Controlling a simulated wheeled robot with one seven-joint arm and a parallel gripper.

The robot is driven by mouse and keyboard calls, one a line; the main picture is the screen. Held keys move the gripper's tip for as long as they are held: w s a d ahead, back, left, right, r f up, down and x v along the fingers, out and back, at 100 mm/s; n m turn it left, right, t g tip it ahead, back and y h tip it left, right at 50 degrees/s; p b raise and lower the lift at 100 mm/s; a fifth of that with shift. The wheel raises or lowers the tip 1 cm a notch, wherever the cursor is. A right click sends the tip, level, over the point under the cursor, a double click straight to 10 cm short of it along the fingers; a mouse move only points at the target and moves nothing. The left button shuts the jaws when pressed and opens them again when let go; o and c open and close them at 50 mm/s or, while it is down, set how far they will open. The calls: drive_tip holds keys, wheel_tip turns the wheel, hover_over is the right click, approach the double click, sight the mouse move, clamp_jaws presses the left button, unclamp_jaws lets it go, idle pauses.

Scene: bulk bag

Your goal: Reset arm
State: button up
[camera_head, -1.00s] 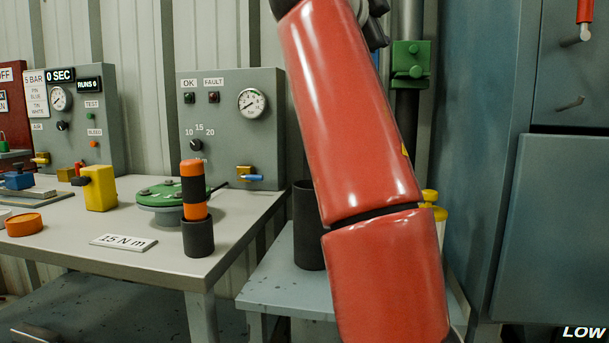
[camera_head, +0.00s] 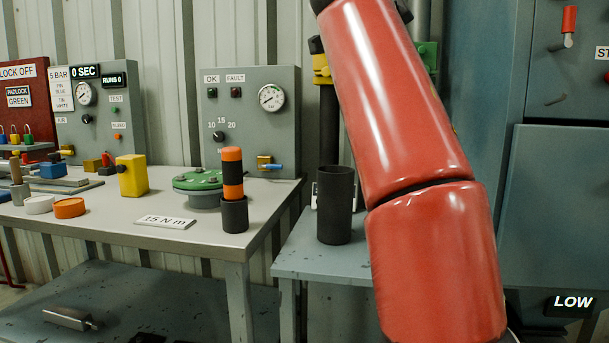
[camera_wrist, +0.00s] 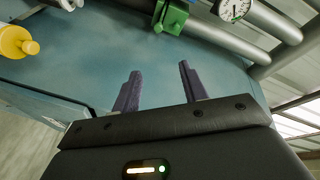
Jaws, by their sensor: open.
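My gripper (camera_wrist: 158,90) shows in the wrist view with its two dark fingers apart and nothing between them. Beyond the fingers is a blue-green surface (camera_wrist: 95,60). A green clamp-like part (camera_wrist: 171,17) on a grey pipe is at the top of that view, above the fingers and apart from them. In the head view my red arm fills the right-centre, running from the top down to the bottom edge. My gripper is not visible in the head view.
A grey workbench (camera_head: 130,234) holds an orange-and-black tool in a dark cup (camera_head: 235,215), a green-topped flange (camera_head: 198,180) and a yellow block (camera_head: 132,176). A dark cylinder (camera_head: 335,205) stands on a lower table beside my arm. A blue cabinet (camera_head: 560,210) is at right.

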drive_tip(key=s+d+f+n+g+y, duration=0.2)
drive_tip(key=d+f+n, duration=0.15)
drive_tip(key=f, duration=0.55)
drive_tip(key=s+d+f+n+g+y, duration=0.25)
drive_tip(key=f+n, duration=0.25)
drive_tip(key=f, duration=0.5)
drive_tip(key=s+a+f+n+g+y, duration=0.1)
drive_tip(key=s+f+n, duration=0.2)
drive_tip(key=s+f, duration=0.4)
drive_tip(key=s+a+f+n+g+y, duration=0.1)
drive_tip(key=s+f, duration=0.7)
drive_tip(key=f, duration=0.8)
drive_tip(key=s+a+f+n+g+y, duration=0.2)
drive_tip(key=s+f+n, duration=0.3)
drive_tip(key=f, duration=0.6)
drive_tip(key=s+a+g, duration=0.1)
drive_tip(key=s, duration=0.1)
drive_tip(key=shift+s+f, duration=0.15)
drive_tip(key=shift+s, duration=0.2)
